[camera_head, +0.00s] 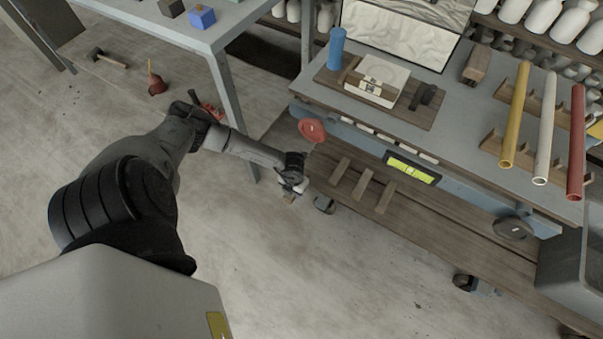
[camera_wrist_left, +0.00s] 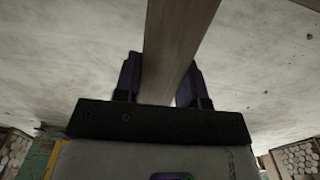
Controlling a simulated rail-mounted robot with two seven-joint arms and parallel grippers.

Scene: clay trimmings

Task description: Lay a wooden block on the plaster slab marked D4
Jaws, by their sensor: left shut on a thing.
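My left gripper (camera_head: 291,186) hangs over the floor, just left of the workbench's lower shelf. In the left wrist view my left gripper (camera_wrist_left: 158,85) is shut on a long wooden block (camera_wrist_left: 178,40), which runs up and away between the fingers. Only a small brown end of the wooden block (camera_head: 289,198) shows below the gripper in the head view. A pale, slab-like block (camera_head: 390,72) with a small marked label lies on a wooden board on the bench; I cannot read D4 on it. My right gripper is not in view.
The workbench (camera_head: 455,115) carries a blue cylinder (camera_head: 336,48) and yellow, white and red tubes (camera_head: 574,140). Several wooden strips (camera_head: 363,186) lie on its lower shelf. A red round-headed tool (camera_head: 312,130) hangs near the bench's left edge. The floor (camera_head: 270,270) below is clear.

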